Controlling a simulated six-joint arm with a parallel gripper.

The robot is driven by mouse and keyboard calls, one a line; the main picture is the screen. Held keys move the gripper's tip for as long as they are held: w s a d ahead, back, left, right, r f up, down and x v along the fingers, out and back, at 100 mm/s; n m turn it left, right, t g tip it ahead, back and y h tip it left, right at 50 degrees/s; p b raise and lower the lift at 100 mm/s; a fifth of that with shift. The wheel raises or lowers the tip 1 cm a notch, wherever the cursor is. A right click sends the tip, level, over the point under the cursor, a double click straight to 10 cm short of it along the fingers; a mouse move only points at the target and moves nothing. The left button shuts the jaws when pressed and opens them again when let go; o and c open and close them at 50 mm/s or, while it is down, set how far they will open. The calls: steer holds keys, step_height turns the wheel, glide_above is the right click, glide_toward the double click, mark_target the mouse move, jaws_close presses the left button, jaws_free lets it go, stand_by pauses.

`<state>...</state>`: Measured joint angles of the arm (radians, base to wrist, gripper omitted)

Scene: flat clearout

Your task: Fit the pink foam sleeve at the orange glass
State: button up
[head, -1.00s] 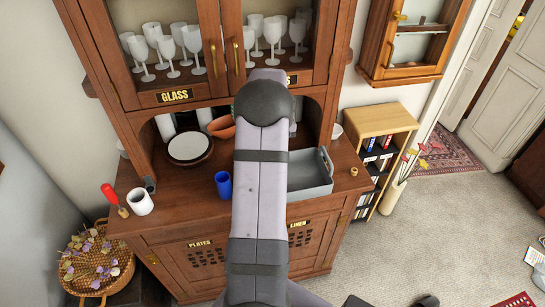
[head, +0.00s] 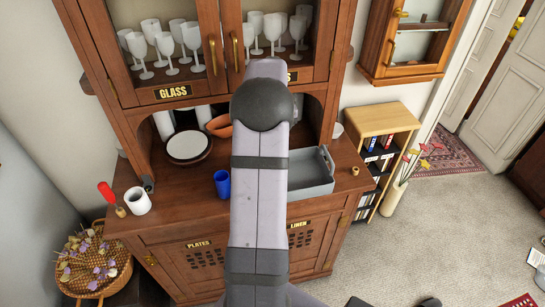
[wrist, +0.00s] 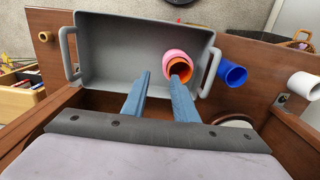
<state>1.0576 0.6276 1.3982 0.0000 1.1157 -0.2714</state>
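The orange glass (wrist: 181,73) shows in the wrist view by the near right part of the grey tray. The pink foam sleeve (wrist: 174,54) shows directly against it, curving around the far side of its rim. I cannot tell how far the sleeve goes over the glass. My gripper (wrist: 161,76) is open, with an empty gap between its blue-grey fingers. Its right fingertip overlaps the near edge of the orange glass in the picture; I cannot tell whether they touch. In the head view my arm hides the gripper, the sleeve and the glass.
The grey tray (head: 318,188) stands on the cabinet counter (head: 180,205). A blue cup (head: 222,183) and white mug (head: 138,200) stand to its left. Glass-fronted doors rise above the counter.

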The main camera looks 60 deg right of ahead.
steer(key=shift+r+b, duration=0.3)
steer(key=shift+r, duration=1.2)
